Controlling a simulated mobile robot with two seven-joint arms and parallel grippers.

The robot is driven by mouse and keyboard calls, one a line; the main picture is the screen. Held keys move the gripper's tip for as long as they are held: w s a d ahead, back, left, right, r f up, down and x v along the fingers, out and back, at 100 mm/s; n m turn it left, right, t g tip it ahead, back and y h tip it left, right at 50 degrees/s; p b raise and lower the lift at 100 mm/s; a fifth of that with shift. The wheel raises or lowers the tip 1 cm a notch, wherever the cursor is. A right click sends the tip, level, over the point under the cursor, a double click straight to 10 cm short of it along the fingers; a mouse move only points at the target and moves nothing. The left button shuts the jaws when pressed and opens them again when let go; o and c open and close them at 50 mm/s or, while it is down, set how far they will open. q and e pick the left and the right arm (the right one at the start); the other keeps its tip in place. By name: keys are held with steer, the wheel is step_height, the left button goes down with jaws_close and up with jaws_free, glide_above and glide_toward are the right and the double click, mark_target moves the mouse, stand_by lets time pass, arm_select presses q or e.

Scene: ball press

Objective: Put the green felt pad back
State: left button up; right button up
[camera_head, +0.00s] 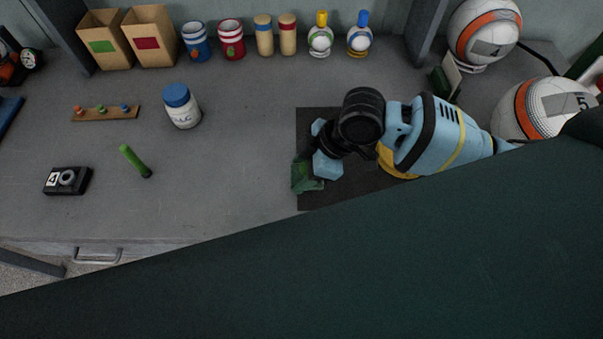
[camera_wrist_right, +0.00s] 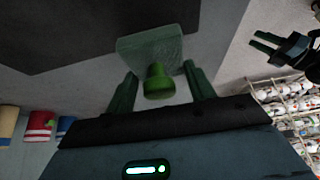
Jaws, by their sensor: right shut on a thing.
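I cannot tell whether the pad touches the table. My left gripper (camera_wrist_right: 268,47) shows at the right of the wrist view, fingers apart and empty.
Balls (camera_head: 545,108) stand right; boxes (camera_head: 150,36) and cans line the back. The table between stick and mat is clear.

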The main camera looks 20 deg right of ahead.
mark_target(301, 177)
steer(key=shift+w+f, duration=0.2)
steer(key=shift+w, duration=0.1)
steer(key=shift+f, duration=1.55)
steer(key=shift+f, duration=0.15)
steer(key=o, duration=0.9)
steer(key=v, duration=1.2)
steer(key=shift+p, duration=0.4)
